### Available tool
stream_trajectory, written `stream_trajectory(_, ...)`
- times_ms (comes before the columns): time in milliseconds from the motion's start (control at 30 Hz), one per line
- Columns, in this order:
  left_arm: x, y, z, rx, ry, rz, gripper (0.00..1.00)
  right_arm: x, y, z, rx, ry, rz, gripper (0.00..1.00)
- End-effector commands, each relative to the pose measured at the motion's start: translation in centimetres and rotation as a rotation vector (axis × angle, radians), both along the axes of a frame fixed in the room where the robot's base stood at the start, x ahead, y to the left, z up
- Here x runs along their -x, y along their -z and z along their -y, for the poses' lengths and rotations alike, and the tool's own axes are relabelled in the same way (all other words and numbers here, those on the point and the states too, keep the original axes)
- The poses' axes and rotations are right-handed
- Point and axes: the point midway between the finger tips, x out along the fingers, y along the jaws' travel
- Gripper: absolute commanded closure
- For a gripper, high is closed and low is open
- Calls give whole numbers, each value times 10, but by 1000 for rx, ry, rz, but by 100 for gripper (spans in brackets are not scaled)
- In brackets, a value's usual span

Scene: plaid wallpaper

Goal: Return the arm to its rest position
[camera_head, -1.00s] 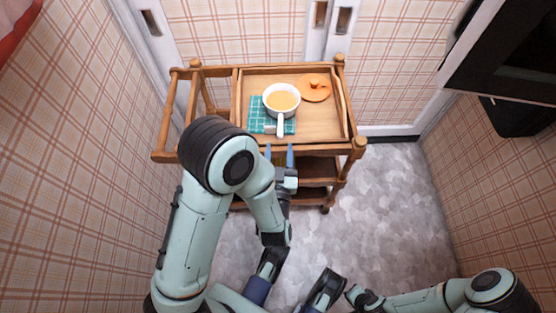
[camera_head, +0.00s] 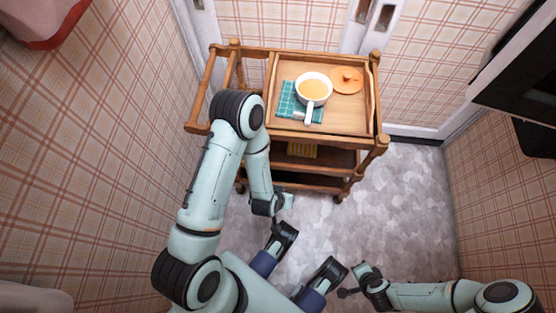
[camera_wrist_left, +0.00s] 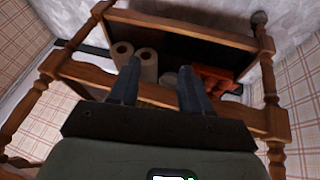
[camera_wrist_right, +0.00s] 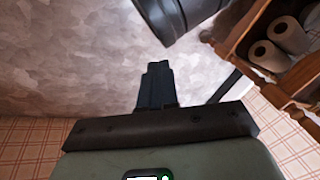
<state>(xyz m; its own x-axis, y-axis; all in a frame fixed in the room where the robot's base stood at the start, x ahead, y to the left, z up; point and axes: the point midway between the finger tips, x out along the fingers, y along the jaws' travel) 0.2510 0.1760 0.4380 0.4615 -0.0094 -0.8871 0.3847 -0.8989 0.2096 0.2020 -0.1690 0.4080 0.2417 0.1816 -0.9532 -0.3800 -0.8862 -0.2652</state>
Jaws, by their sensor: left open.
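My left arm reaches in from the left in the head view. Its gripper (camera_head: 284,203) hangs in front of the wooden cart, below the tray's level. In the left wrist view its two fingers (camera_wrist_left: 158,88) are apart with nothing held between them, facing the cart's lower shelf. My right arm lies low at the right of the head view, with its gripper (camera_head: 350,284) over the floor. In the right wrist view the right fingers (camera_wrist_right: 155,85) are together and empty.
A wooden cart (camera_head: 377,118) carries a tray with a white pan of orange soup (camera_head: 313,90) on a teal checked cloth (camera_head: 287,103). An orange lid (camera_head: 347,80) lies beside it. Paper rolls (camera_wrist_left: 148,66) sit on a lower shelf. The grey floor (camera_head: 400,200) is clear at right.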

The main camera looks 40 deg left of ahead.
Motion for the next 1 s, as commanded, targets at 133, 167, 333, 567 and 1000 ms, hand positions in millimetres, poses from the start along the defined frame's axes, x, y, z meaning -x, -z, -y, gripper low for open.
stream_trajectory(133,35,25,4,120,43,-171,52,0,0,0,0,0,0,100)
stream_trajectory(167,40,27,5,134,49,-191,52,0,0,0,0,0,0,100)
stream_trajectory(333,49,30,7,164,67,-235,52,0,0,0,0,0,0,100)
stream_trajectory(567,50,28,7,163,68,-234,52,1,-2,0,-1,-1,-2,100)
stream_trajectory(1000,110,-98,35,237,131,-410,52,62,-128,-28,-79,-68,-177,100)
